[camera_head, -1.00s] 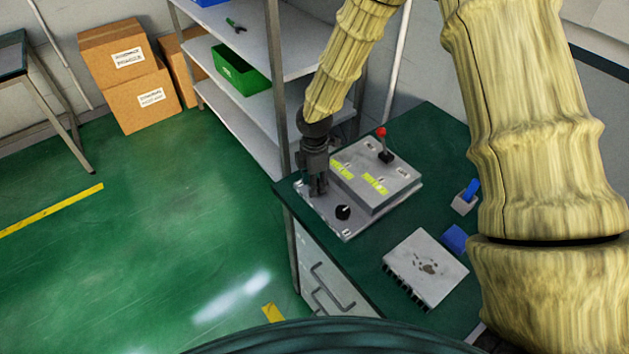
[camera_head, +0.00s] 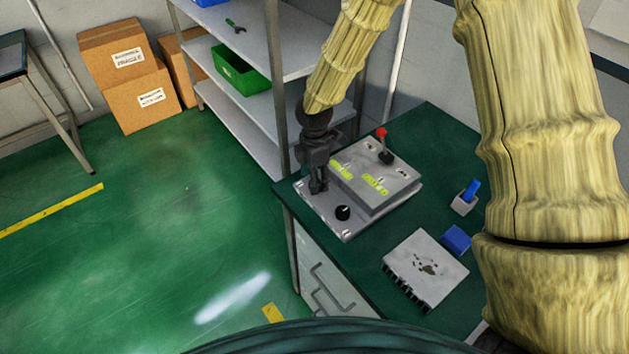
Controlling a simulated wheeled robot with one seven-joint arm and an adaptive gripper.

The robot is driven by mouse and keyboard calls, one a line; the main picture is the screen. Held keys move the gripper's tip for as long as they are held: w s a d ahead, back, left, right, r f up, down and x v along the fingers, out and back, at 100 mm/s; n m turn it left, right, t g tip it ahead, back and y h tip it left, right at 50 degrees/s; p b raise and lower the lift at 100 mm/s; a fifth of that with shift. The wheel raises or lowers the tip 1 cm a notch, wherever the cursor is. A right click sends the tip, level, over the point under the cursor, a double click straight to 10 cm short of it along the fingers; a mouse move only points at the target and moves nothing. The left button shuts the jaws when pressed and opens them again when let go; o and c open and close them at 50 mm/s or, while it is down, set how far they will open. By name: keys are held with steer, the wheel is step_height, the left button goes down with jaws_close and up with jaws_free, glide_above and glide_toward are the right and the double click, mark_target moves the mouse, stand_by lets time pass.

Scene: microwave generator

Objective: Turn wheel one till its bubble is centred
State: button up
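The generator (camera_head: 378,205) is a grey box on a flat base plate, on the green table. Two yellow-green bubble vials, the left vial (camera_head: 341,169) and the right vial (camera_head: 376,184), lie on its top; the bubbles are too small to read. One black wheel (camera_head: 343,213) with a white mark stands bare on the front of the plate. My gripper (camera_head: 318,189) points down at the plate's left part, where the other wheel would be hidden by the fingers. I cannot tell whether the fingers are closed on it.
A lever with a red knob (camera_head: 381,133) rises at the back of the box. A grey finned block (camera_head: 426,268), a blue block (camera_head: 456,239) and a small holder with a blue item (camera_head: 466,198) are on the table to the right. Shelves (camera_head: 255,100) stand behind left.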

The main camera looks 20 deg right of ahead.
step_height(320, 180, up, 10)
steer(key=shift+f, duration=0.15)
stand_by(0.7)
